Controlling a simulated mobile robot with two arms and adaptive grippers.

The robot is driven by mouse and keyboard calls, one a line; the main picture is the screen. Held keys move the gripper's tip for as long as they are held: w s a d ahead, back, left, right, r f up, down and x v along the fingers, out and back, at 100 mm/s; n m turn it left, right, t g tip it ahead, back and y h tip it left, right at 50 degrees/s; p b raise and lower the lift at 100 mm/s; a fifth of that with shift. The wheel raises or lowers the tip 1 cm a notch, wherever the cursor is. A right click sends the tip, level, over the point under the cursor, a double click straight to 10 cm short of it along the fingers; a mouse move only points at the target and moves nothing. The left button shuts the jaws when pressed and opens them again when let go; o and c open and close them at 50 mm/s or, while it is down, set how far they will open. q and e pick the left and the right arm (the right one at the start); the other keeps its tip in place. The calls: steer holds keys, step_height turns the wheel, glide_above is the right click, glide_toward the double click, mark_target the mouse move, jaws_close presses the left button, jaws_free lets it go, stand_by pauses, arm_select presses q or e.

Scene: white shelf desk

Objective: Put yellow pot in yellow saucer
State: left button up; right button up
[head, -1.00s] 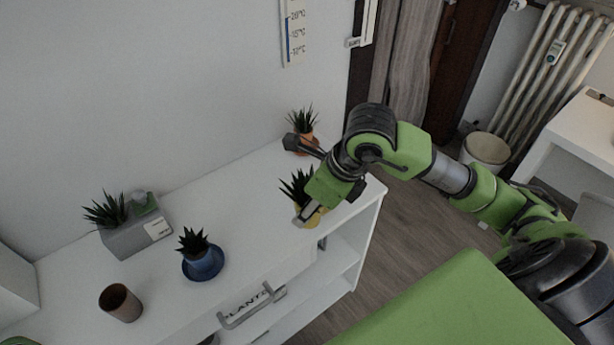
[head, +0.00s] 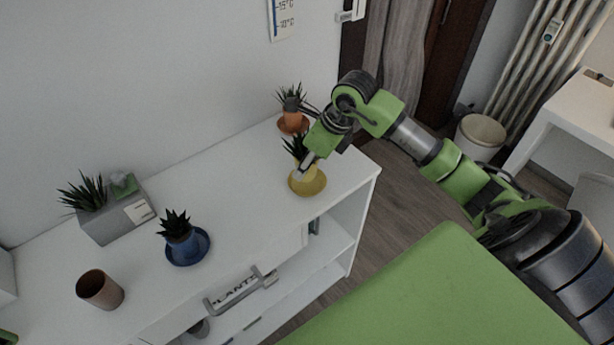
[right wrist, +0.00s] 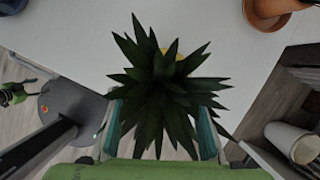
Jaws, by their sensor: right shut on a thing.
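The yellow saucer (head: 309,187) lies on the white shelf top near its right end. My right gripper (head: 307,166) is shut on the yellow pot, right by the saucer's back part in the head view. The pot's dark spiky plant (head: 295,148) sticks up beside the fingers. The pot itself is mostly hidden by the gripper and leaves, so I cannot tell whether it touches the saucer. In the right wrist view the plant (right wrist: 165,90) fills the middle between the fingers, with a small yellow patch behind its leaves. My left gripper is not in view.
An orange pot in its saucer (head: 292,119) stands close behind my right gripper. A blue pot in a blue saucer (head: 187,245), a brown cup (head: 98,289) and a grey planter (head: 113,215) stand further left. The shelf top (head: 245,190) between is clear.

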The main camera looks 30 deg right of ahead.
mark_target(307, 173)
steer(key=shift+w+d+f, duration=0.15)
steer(key=shift+d+f, duration=0.05)
steer(key=shift+f, duration=0.15)
step_height(307, 173, down, 3)
steer(key=shift+w+r+b, duration=0.1)
steer(key=shift+b, duration=0.95)
steer(key=shift+d+f, duration=0.1)
steer(key=shift+f, duration=0.2)
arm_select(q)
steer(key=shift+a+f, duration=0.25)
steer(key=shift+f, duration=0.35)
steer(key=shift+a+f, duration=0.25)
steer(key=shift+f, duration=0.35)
arm_select(e)
steer(key=shift+r, duration=0.1)
steer(key=o, duration=1.4)
steer(key=shift+c, duration=0.2)
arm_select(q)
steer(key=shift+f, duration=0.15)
